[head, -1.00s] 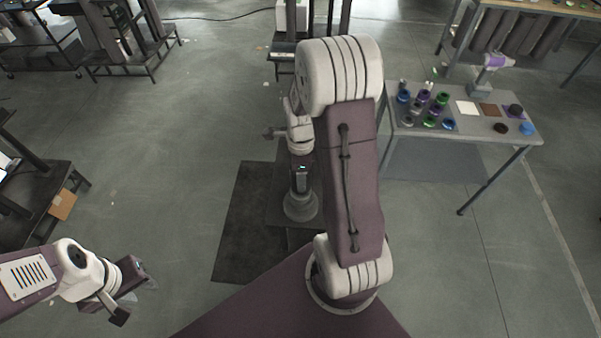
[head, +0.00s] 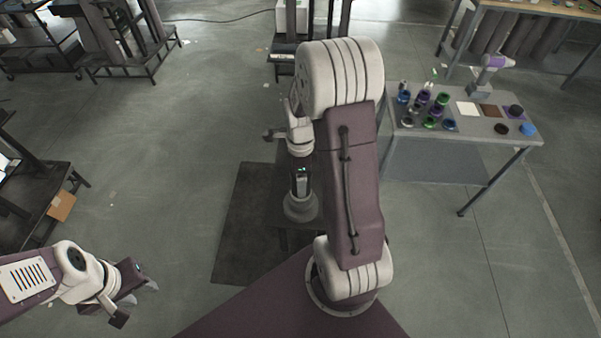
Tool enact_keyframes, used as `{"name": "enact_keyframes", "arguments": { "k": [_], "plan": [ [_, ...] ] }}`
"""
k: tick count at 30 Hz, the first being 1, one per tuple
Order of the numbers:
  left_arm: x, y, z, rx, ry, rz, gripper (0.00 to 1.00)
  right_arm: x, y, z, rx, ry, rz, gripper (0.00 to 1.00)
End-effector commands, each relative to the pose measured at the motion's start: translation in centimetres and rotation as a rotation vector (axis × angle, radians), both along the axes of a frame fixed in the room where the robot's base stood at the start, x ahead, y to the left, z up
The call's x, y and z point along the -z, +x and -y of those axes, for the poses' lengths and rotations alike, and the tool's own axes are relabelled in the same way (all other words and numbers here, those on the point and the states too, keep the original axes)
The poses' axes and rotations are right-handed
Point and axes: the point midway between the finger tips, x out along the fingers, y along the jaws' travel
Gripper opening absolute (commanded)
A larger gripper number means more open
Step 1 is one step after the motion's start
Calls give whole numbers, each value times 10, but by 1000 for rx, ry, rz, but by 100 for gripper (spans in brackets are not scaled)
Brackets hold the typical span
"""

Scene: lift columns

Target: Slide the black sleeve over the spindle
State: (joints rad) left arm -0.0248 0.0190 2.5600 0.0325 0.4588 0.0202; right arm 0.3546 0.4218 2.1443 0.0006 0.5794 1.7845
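My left gripper (head: 146,291) is at the lower left over bare floor. Its two pale fingertips look apart, with nothing between them. My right arm reaches forward through the middle, and its white wrist hangs beside the large elbow. The spindle's shaft and the black sleeve cannot be told apart here.
A dark stand with a low platform (head: 286,178) is under my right wrist, on a dark mat (head: 236,240). A grey table (head: 462,97) at the right bears several coloured rings and flat pads. Floor at the left is mostly clear.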

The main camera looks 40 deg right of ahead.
Motion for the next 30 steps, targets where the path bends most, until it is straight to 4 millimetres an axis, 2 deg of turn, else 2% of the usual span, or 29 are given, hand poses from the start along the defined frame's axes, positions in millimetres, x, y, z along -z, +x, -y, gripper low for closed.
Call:
{"name": "enact_keyframes", "arguments": {
  "k": [9, 12, 16, 30],
  "plan": [
    [7, 0, 0, 0, 0, 0, 36, -65, 1, 1, 0, -3, 8, 77],
    [8, 0, 0, 0, 0, 0, 36, -79, 1, 0, 0, -2, 6, 77],
    [8, 0, 0, 0, 0, 0, 36, -87, 1, 0, 0, -1, 4, 77],
    [8, 0, 0, 0, 0, 0, 36, -87, 0, 0, 0, -1, 3, 77]
  ]
}}
